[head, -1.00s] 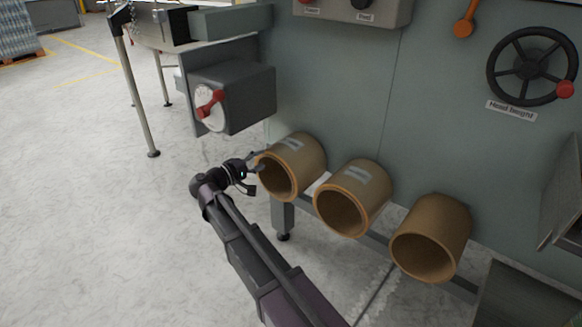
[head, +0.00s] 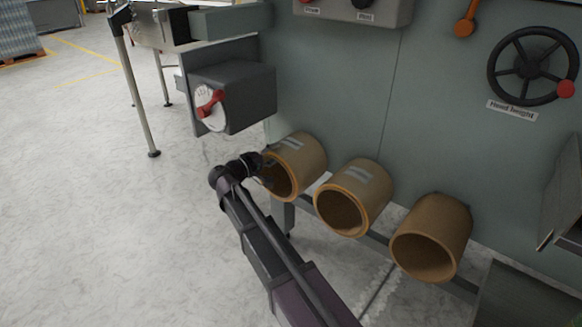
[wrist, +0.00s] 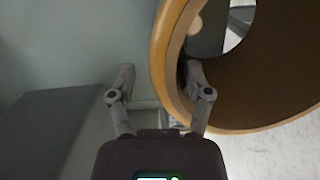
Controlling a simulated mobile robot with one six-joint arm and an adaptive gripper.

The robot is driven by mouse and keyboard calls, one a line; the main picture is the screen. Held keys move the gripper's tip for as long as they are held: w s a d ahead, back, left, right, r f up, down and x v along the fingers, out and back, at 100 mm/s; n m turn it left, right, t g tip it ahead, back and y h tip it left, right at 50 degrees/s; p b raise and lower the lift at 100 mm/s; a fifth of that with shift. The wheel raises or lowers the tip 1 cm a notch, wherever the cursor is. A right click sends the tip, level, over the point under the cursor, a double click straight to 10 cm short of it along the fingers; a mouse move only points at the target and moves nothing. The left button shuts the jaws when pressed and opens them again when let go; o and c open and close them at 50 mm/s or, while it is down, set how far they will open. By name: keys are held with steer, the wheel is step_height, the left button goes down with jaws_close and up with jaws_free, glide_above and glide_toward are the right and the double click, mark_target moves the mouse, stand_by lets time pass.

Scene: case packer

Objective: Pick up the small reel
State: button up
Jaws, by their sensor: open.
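Three brown hollow reels sit in a row, low on the front of the grey-green machine, their open ends facing out. They are the left reel (head: 301,152), the middle reel (head: 368,188) and the right reel (head: 444,222). They look close in size, so I cannot tell which is the small one. My gripper (head: 264,163) is open at the left reel's near rim. In the wrist view, my gripper (wrist: 158,80) straddles the wall of a reel (wrist: 265,95): the right finger is inside the bore, the left finger outside. Neither finger clearly presses on it.
A dark box with a red-handled dial (head: 211,104) juts out above and left of the left reel. A black handwheel (head: 533,65) is at upper right. A metal chute (head: 525,300) stands at lower right.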

mark_target(282, 150)
steer(key=shift+x, duration=1.9)
jaws_close()
